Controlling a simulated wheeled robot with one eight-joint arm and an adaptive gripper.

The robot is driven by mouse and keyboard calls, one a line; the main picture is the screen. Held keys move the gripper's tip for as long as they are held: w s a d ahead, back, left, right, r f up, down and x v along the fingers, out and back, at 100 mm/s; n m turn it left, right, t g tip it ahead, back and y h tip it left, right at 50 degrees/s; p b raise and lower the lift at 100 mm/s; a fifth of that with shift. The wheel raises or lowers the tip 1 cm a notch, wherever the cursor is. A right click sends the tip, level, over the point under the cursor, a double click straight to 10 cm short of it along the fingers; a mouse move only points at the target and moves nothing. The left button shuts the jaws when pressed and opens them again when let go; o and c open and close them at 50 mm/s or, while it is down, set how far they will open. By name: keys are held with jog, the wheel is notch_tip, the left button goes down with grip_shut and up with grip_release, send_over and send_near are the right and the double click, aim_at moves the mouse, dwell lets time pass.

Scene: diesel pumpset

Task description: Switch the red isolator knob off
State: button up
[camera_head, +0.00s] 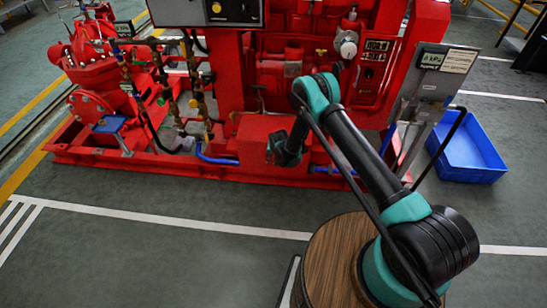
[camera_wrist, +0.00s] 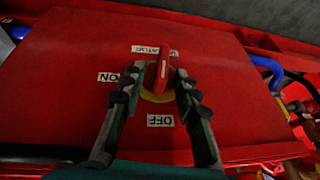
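In the wrist view the red isolator knob (camera_wrist: 163,68) stands on a yellow round plate (camera_wrist: 156,97) on a red panel (camera_wrist: 75,50). Its bar runs up and down in the picture. An ON label (camera_wrist: 108,77) is to its left, an OFF label (camera_wrist: 160,120) below it, and a partly hidden label is behind its top. My gripper (camera_wrist: 160,76) is open, one finger on each side of the knob, with visible gaps. In the head view my gripper (camera_head: 284,152) is at the red box (camera_head: 252,136) low on the pumpset; the knob is hidden there.
The red pumpset (camera_head: 290,65) fills the back. A blue crate (camera_head: 468,150) is on the floor at right, beside a grey panel stand (camera_head: 428,90). Blue hoses (camera_head: 216,159) run low by the base frame. The floor in front is clear.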

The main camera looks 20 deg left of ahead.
grip_shut()
jog(key=shift+s+a+h, duration=0.1)
jog(key=shift+a+h, duration=0.1)
jog(key=shift+h, duration=0.2)
dwell(0.4)
grip_release()
